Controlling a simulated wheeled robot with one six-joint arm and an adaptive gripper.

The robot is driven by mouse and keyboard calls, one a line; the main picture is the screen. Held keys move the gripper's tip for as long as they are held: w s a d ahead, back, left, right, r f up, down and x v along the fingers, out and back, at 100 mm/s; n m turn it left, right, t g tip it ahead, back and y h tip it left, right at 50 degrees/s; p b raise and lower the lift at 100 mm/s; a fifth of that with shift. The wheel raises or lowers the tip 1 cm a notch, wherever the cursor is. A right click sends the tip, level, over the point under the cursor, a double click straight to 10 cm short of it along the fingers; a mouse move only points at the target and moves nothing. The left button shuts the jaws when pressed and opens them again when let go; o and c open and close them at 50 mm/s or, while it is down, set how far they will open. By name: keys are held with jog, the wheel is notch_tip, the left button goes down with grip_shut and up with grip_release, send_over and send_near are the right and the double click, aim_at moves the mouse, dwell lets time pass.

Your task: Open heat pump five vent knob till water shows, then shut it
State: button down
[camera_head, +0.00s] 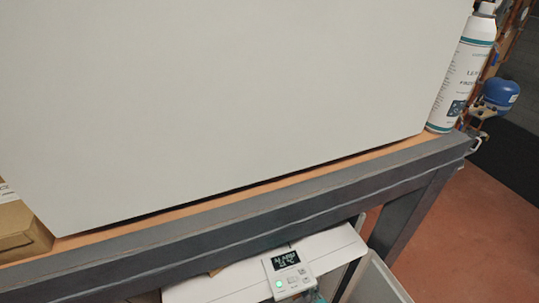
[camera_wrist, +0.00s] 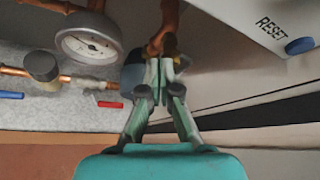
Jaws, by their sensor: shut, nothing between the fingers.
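My gripper (camera_wrist: 158,66) shows in the wrist view, with a teal body and green-grey fingers closed together and nothing visible between them. Its tips are close to a copper pipe (camera_wrist: 165,28) and in front of a dark blue part (camera_wrist: 131,74), partly hidden by the fingers. I cannot tell whether they touch. No vent knob can be made out for certain, no number five is readable, and no water shows. A round pressure gauge (camera_wrist: 88,44) is left of the fingertips. In the head view, my gripper is not visible.
The wrist view has a red lever (camera_wrist: 110,104), a blue lever (camera_wrist: 11,95), and a white box with a blue RESET button (camera_wrist: 300,46). The head view has a large pale panel (camera_head: 220,95) on a bench (camera_head: 250,215), a spray can (camera_head: 465,70), and a controller (camera_head: 288,272) displaying ALARM.

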jog(key=shift+s+d, duration=0.35)
jog(key=shift+s, duration=0.4)
jog(key=shift+s+d, duration=0.3)
jog(key=shift+s, duration=0.45)
jog(key=w, duration=0.6)
jog(key=shift+a+r, duration=0.3)
jog(key=shift+r, duration=0.05)
jog(key=shift+w+f, duration=0.1)
jog(key=shift+f, duration=0.15)
